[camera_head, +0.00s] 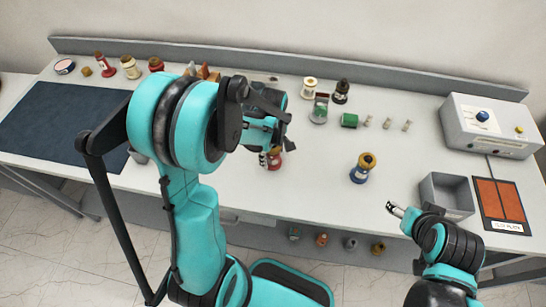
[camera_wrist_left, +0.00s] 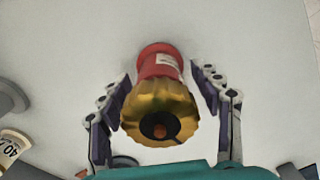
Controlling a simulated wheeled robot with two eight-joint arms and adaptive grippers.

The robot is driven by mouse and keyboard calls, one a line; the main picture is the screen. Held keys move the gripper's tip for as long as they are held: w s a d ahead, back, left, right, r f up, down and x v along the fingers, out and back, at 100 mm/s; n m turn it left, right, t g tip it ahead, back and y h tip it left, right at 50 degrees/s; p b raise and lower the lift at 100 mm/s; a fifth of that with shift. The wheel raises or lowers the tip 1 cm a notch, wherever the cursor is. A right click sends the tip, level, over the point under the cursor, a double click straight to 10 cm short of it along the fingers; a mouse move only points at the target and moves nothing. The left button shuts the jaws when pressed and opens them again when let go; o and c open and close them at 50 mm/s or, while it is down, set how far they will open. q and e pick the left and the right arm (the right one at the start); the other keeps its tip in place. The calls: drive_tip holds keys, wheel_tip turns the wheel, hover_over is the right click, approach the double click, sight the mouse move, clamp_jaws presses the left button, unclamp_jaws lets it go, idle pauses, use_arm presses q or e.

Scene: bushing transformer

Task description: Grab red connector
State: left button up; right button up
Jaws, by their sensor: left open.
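The red connector (camera_head: 274,164) stands on the white table below my left gripper, its upper part mostly hidden by the gripper in the head view. In the left wrist view the red connector (camera_wrist_left: 158,62) has a red body with a white label and a gold ribbed end facing the camera. My left gripper (camera_head: 269,156) is open, with one finger on each side of the connector; it also shows in the left wrist view (camera_wrist_left: 161,82). I see small gaps between the fingers and the connector. My right gripper (camera_head: 396,210) is near the table's front edge, away from the connector; its opening is unclear.
A blue connector with a gold top (camera_head: 362,168) stands to the right. A grey bin (camera_head: 463,212), an orange panel (camera_head: 500,200) and a control box (camera_head: 490,122) are at the right. Small parts line the back. A dark mat (camera_head: 50,120) lies left.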

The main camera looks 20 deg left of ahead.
use_arm(q)
drive_tip(key=c, duration=1.4)
drive_tip(key=shift+r, duration=0.15)
drive_tip(key=shift+c, duration=0.2)
